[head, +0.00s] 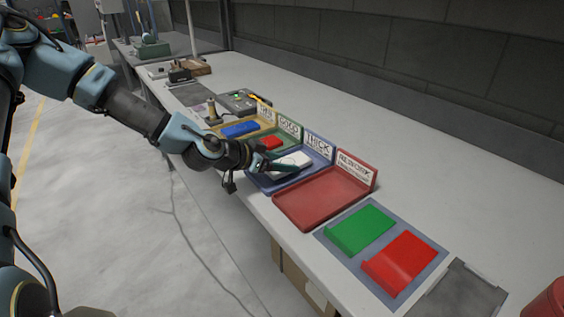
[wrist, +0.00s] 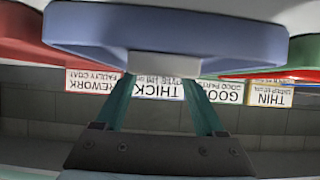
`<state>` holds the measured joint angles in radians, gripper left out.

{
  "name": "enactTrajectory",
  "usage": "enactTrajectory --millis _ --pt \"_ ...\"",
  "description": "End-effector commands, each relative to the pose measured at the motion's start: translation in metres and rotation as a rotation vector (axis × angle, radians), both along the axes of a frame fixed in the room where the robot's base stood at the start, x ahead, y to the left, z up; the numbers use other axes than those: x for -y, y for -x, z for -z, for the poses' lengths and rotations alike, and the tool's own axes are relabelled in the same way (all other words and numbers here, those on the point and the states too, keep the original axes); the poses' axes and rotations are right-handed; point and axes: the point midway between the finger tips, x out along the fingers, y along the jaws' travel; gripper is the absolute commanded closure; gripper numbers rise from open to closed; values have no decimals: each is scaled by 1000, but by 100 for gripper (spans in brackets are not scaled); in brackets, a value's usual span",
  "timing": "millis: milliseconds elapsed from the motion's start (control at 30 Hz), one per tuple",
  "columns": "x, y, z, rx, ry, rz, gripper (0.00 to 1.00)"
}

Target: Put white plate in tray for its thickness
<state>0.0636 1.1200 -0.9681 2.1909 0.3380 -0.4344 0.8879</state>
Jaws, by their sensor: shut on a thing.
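The white plate (head: 296,159) is between the fingers of my gripper (head: 288,166), within the outline of the blue tray marked THICK (head: 262,183). In the wrist view the pale plate end (wrist: 163,65) sits between both teal fingers (wrist: 160,105), with the blue tray wall (wrist: 100,30) beyond. I cannot tell whether the plate touches the tray floor. The green tray marked GOOD (head: 292,136) holds a red plate (head: 270,142). The yellow tray marked THIN (head: 262,122) holds a blue plate (head: 240,129).
The red tray marked REWORK (head: 320,196) is empty, beside the blue tray. A gauge-like device (head: 240,100) stands farther back. The bench behind the trays is clear.

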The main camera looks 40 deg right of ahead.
Motion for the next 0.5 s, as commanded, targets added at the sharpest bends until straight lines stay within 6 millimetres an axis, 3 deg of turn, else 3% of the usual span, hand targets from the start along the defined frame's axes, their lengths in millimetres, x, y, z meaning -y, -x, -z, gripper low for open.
enactTrajectory --millis 367,400,500 --pt "0 0 8 0 1 0 94" --pt "0 0 8 0 1 -1 26" --pt "0 0 7 0 1 0 15"
